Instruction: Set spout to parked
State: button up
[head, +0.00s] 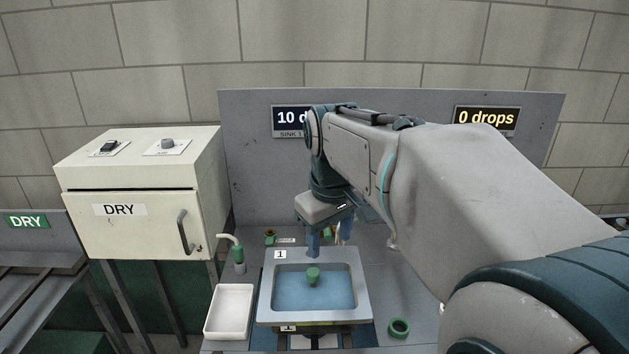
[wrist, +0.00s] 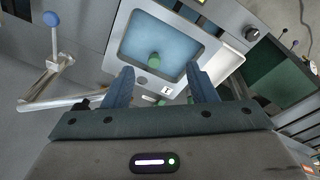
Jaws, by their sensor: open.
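A pale pipe that looks like the spout (wrist: 48,98) shows at the left of the wrist view, with a blue ball-ended lever (wrist: 52,38) by it. It lies to the side of the water-filled sink basin (wrist: 122,60), not over the water. In the head view my arm hides most of it. My gripper (head: 328,238) is open at the back edge of sink 1 (head: 364,290). Its two blue fingers also show in the wrist view (wrist: 160,78), pointing toward the sink, with nothing seen between them. The pipe is outside the fingers, to their left in the wrist view.
A green plug (head: 313,276) is in the basin. A white tray (head: 230,311), a green dispenser-like fitting (head: 239,258) and a DRY cabinet (head: 140,220) stand left. A green ring (head: 399,328) sits right of the sink. A display (head: 487,118) reads 0 drops; another is partly hidden.

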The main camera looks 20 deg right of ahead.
jog(key=w+d+r+n+g+p, duration=0.25)
jog(key=w+d+r+n, duration=0.25)
jog(key=w+d+r, duration=0.8)
jog(key=shift+t+y, duration=0.3)
jog(key=shift+t, duration=0.05)
jog(key=f, duration=1)
jog(key=w+f, duration=0.1)
jog(key=f, duration=0.4)
jog(key=shift+a+f+b, duration=0.15)
jog(key=shift+a+b, duration=0.15)
jog(key=shift+a, duration=0.05)
jog(key=shift+c, duration=0.3)
grip_shut()
